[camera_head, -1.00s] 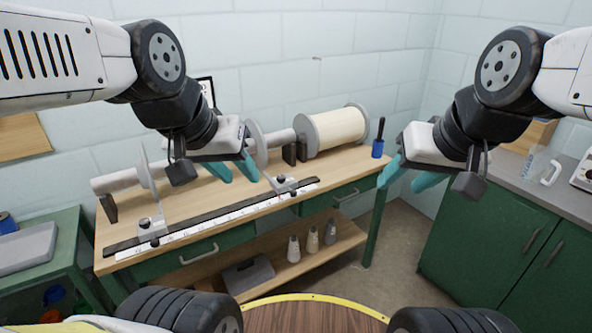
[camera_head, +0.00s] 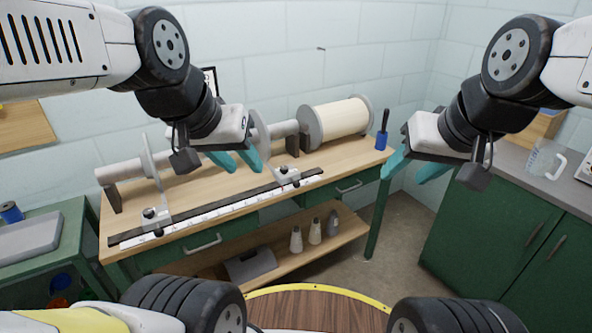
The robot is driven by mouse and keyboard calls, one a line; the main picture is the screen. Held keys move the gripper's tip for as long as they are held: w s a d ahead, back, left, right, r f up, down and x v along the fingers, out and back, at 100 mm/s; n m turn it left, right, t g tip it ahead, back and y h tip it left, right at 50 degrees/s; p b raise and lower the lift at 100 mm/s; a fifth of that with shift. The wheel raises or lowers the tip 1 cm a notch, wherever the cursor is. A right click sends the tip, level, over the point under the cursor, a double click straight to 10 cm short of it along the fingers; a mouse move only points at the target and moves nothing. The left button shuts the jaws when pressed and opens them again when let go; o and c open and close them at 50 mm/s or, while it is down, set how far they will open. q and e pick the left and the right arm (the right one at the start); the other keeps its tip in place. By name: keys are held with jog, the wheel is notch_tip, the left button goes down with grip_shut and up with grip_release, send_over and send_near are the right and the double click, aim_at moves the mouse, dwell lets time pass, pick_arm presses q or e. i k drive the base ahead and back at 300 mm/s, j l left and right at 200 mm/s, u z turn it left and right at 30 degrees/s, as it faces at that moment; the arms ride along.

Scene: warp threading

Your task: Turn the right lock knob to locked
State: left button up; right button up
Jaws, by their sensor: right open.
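The right lock knob (camera_head: 284,169) is a small black knob on a grey bracket near the right end of the white ruled rail (camera_head: 215,209) on the wooden bench. Which way it is turned is too small to tell. A similar left lock knob (camera_head: 149,213) sits on the left bracket. My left gripper (camera_head: 247,168) has teal fingers spread apart and empty, above the bench to the left of the right knob, not touching it. My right gripper (camera_head: 404,174) is open and empty, in the air off the bench's right end.
A roller with a large cream spool (camera_head: 341,118) lies along the back of the bench. A blue tool with a black handle (camera_head: 382,138) stands at its right end. Cones (camera_head: 315,232) stand on the lower shelf. Green cabinets (camera_head: 505,220) stand at right; floor between is clear.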

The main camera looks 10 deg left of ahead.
aim_at(284, 169)
jog(key=i+l+u, duration=0.15)
jog(key=i+u, duration=0.15)
jog(key=i, duration=0.15)
jog(key=i+l+u, duration=0.3)
jog(key=i, duration=0.15)
